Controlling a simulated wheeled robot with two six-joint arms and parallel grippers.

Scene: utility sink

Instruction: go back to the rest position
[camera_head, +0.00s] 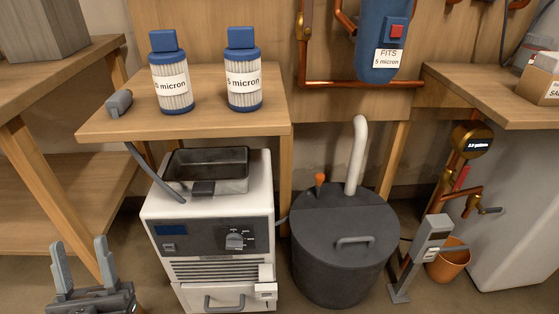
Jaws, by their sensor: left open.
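My left gripper (84,268) is at the bottom left corner of the head view. Its two grey fingers point up and stand well apart, with nothing between them. It is in front of the lower left wooden shelf and to the left of the white machine (208,220), apart from it in the picture. My right gripper is not in view.
Two blue-capped filter cartridges (171,75) (243,72) and a small grey object (118,103) are on the wooden shelf (195,123). A dark lidded drum (343,255), a grey stand device (432,232) and an orange bucket (447,262) stand to the right.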

